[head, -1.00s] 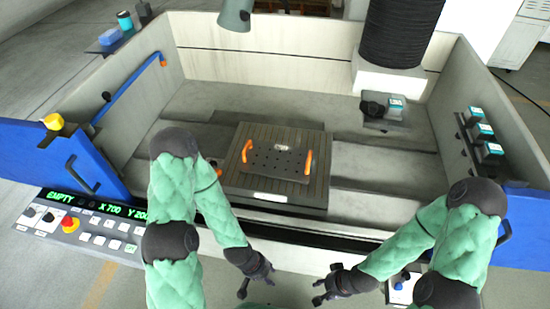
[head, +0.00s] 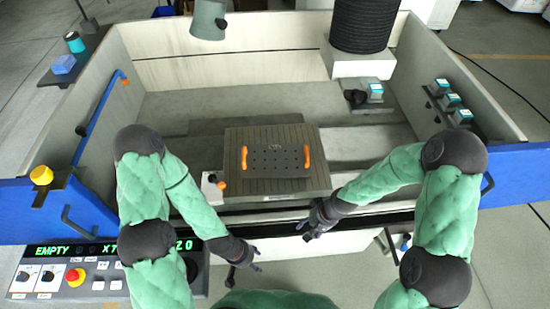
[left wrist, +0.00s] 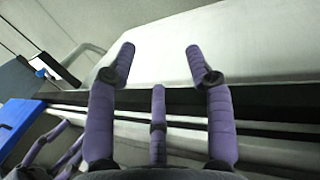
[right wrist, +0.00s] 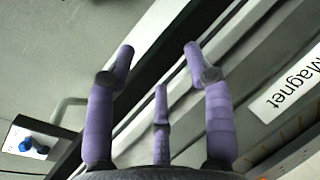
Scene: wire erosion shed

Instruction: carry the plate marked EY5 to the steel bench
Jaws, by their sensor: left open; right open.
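A dark plate (head: 275,160) with rows of holes and an orange handle at each end lies flat on the ribbed block in the machine tank. A mark shows on its far part, too small to read surely. My left gripper (head: 246,264) is open and empty in front of the tank's near wall, left of the plate. My right gripper (head: 312,226) is open and empty near the tank's front edge, below and right of the plate. The wrist views show open fingers in the left (left wrist: 158,65) and the right (right wrist: 158,65). I cannot make out a steel bench.
The ribbed block (head: 235,190) carries a label reading "Magnet" in the right wrist view (right wrist: 290,90). A control panel (head: 100,272) reads EMPTY at lower left. A black bellows column (head: 363,25) hangs over the tank's back. Small boxes (head: 441,86) sit on the right wall.

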